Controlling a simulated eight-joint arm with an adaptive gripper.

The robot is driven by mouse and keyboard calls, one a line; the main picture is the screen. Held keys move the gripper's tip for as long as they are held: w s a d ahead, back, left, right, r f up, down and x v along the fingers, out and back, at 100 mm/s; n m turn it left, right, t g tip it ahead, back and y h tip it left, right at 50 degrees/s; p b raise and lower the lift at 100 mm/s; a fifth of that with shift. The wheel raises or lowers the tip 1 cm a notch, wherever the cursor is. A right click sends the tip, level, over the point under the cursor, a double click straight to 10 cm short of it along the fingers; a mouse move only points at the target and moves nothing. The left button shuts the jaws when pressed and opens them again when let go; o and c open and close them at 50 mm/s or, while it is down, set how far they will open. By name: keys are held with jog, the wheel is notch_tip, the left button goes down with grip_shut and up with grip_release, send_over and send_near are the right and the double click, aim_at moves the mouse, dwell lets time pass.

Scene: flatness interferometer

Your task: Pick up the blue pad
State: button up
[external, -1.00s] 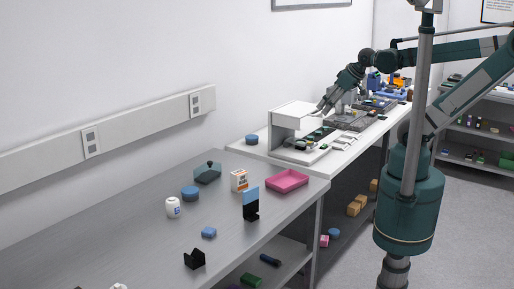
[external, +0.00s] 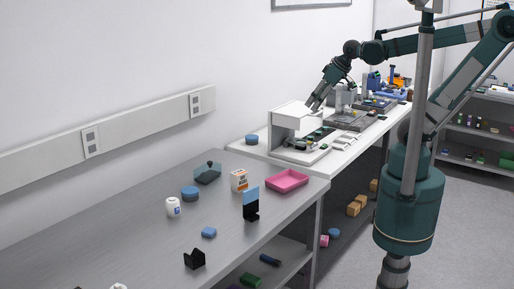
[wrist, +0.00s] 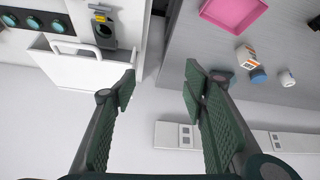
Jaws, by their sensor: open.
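A small blue block (external: 208,232), which looks like the blue pad, lies flat on the grey table near its middle. I cannot make it out in the wrist view. My gripper (external: 312,107) is beside the top of the white instrument housing (external: 292,117) on the far white bench, well away from the blue block. In the wrist view my gripper (wrist: 158,88) has its two green fingers wide apart with nothing between them. The housing (wrist: 85,65) shows at the left of that view.
A pink tray (external: 287,180), an orange-and-white box (external: 239,180), a round blue container (external: 190,193), a white bottle (external: 172,207) and a black stand with a blue plate (external: 251,203) share the grey table. Another round blue piece (external: 252,139) sits on the white bench.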

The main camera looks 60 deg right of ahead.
jog(key=w+a+r+n+g+y, duration=0.1)
jog(key=w+a+n, duration=0.2)
jog(key=w+a, duration=0.35)
jog(key=w+a+n+g, duration=0.1)
jog(key=w+a+n, duration=0.15)
jog(key=a, duration=0.65)
jog(key=w+a+f+n+g, duration=0.1)
jog(key=w+a+f+n, duration=0.1)
jog(key=a, duration=0.8)
jog(key=w+a+f+n+g, duration=0.1)
jog(key=w+a+f+n, duration=0.15)
jog(key=a, duration=0.65)
jog(key=n+g+h+p, duration=0.2)
jog(key=n, duration=0.6)
send_over(211, 228)
notch_tip(211, 228, down, 19)
jog(key=shift+w+d+r, duration=0.1)
jog(key=shift+w+r, duration=0.05)
jog(key=shift+r, duration=0.05)
jog(key=shift+f, duration=0.15)
jog(key=shift+f, duration=0.1)
jog(key=shift+f, duration=1.15)
jog(key=shift+f, duration=0.15)
